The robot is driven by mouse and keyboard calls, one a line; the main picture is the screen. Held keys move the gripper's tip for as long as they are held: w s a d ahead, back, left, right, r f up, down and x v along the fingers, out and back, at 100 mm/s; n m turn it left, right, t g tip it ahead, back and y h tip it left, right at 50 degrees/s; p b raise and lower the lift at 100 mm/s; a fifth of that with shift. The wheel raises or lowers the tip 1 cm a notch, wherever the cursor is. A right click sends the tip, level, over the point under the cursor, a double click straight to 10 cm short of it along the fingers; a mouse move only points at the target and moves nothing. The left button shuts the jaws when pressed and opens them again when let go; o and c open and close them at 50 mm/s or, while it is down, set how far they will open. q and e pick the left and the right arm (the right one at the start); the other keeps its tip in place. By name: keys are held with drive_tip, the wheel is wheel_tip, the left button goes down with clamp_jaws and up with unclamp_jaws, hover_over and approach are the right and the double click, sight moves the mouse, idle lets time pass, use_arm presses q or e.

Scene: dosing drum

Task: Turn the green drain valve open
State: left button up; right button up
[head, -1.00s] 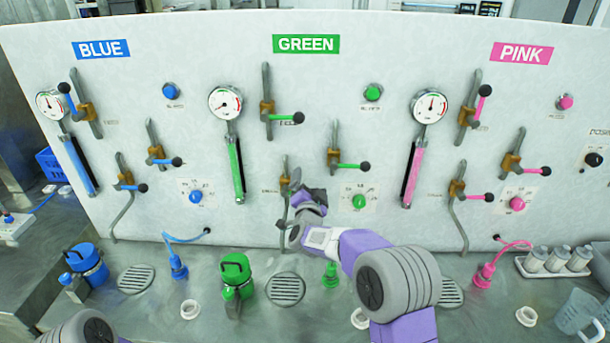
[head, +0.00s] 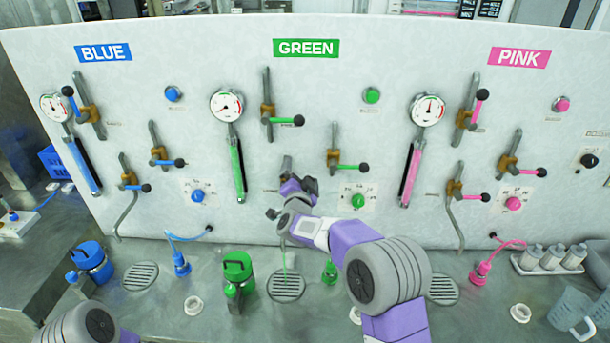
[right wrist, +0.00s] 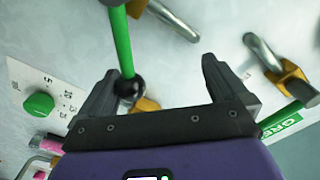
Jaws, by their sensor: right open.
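In the right wrist view a green lever (right wrist: 120,40) with a black ball end (right wrist: 130,86) reaches in between the open fingers (right wrist: 165,88). The ball is nearer the left finger; contact is unclear. A thin green streak (head: 284,257) runs down below the gripper to the drain grate (head: 287,288). My left gripper is out of view.
The green dial (head: 358,201) and another green-lever valve (head: 348,166) are close on the right. The upper green valve (head: 285,120) is above. Blue and pink panels flank.

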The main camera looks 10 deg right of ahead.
drive_tip(key=shift+w+a+r+p, duration=0.15)
drive_tip(key=shift+a+r+p, duration=0.4)
drive_tip(key=shift+r, duration=0.05)
drive_tip(key=shift+w+a+r, duration=0.1)
drive_tip(key=shift+a, duration=0.35)
drive_tip(key=shift+w+a+r+p, duration=0.1)
drive_tip(key=shift+a+r+p, duration=0.15)
drive_tip(key=shift+p, duration=0.15)
drive_tip(key=shift+w+a+r+p, duration=0.1)
drive_tip(key=shift+w+a+p, duration=0.1)
drive_tip(key=shift+a+p, duration=0.3)
drive_tip(key=shift+w+a+r+p, duration=0.1)
drive_tip(key=shift+w+a+p, duration=0.05)
drive_tip(key=shift+a, duration=0.55)
drive_tip(key=shift+w+a, duration=0.2)
drive_tip(key=shift+a, duration=0.45)
drive_tip(key=shift+d+f, duration=0.1)
drive_tip(key=shift+f, duration=0.05)
